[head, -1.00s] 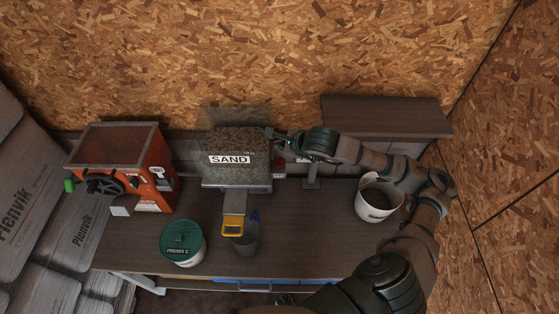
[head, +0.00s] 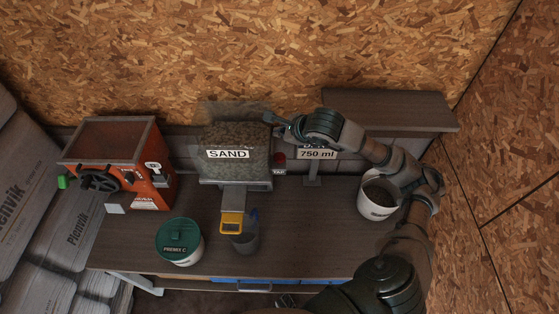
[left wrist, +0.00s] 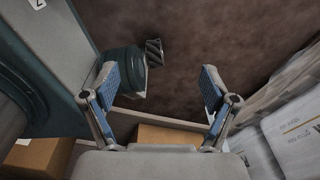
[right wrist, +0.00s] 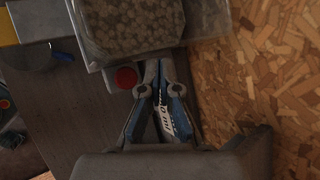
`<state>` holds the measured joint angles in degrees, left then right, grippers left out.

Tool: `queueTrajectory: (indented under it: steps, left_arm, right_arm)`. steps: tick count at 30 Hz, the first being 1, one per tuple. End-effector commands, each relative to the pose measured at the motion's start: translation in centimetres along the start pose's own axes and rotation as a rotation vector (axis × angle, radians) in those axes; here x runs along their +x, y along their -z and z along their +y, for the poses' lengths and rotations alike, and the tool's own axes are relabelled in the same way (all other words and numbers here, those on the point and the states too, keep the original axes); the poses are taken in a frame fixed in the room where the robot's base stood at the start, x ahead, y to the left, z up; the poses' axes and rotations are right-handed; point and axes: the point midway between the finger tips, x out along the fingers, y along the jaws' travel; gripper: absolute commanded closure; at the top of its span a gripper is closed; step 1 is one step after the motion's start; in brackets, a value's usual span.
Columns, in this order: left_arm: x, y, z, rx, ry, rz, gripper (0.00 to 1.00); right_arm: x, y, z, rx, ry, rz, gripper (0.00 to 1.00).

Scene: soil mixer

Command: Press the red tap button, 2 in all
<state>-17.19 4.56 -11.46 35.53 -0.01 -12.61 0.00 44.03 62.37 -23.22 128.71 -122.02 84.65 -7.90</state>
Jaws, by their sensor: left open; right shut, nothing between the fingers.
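The red tap button (head: 279,159) sits on the wall strip just right of the SAND hopper (head: 229,154), above a small label. In the right wrist view the red button (right wrist: 126,78) is round and uncovered, left of the fingertips and apart from them. My right gripper (head: 270,119) is shut and empty, above the button beside the hopper's upper right corner; its closed fingertips (right wrist: 158,66) also show in the right wrist view. My left gripper (left wrist: 178,75) is open and empty in the left wrist view, over the dark floor. It is not in the head view.
A 750 ml sign (head: 317,153) stands right of the button, partly under my right arm. A white bucket (head: 376,208) is at the right. A green-lidded PREMIX C tub (head: 180,242), a cup (head: 246,240) and an orange machine (head: 115,160) stand left.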

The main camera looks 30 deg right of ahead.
Motion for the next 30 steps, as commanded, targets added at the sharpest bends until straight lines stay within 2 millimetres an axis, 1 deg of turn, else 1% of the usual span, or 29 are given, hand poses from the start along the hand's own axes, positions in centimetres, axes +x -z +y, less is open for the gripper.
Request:
queueTrajectory:
  steps: [1, 3, 10, 19, 21, 26, 30]
  left_arm:
    - [1.3, -0.3, 0.1, 0.000, -0.001, -0.003, 0.14]
    - [1.8, -0.4, 0.1, 0.000, -0.001, -0.004, 0.14]
    - [1.6, -0.4, 0.1, 0.000, -0.001, -0.004, 0.14]
    - [2.0, -0.3, 0.1, 0.000, -0.001, -0.010, 0.14]
    - [2.0, 0.9, -0.1, -0.002, 0.001, 0.004, 0.14]
    - [2.2, 3.2, -0.1, -0.005, 0.000, 0.015, 0.14]
    - [2.0, 5.3, 0.0, -0.008, 0.000, 0.024, 0.14]
  right_arm:
    - [0.1, 0.0, 0.1, 0.001, -0.001, -0.006, 1.00]
    - [-0.4, -0.2, -0.1, -0.001, -0.004, -0.004, 1.00]
    - [-1.1, -0.4, -0.4, -0.005, -0.006, -0.001, 1.00]
    - [-0.6, -0.1, -0.1, -0.004, -0.007, -0.002, 1.00]
    - [-0.3, 0.1, 0.1, -0.004, -0.007, -0.002, 1.00]
    - [0.8, 0.9, 0.9, -0.004, -0.009, -0.001, 1.00]
    - [1.5, 1.4, 1.5, -0.005, -0.008, -0.001, 1.00]
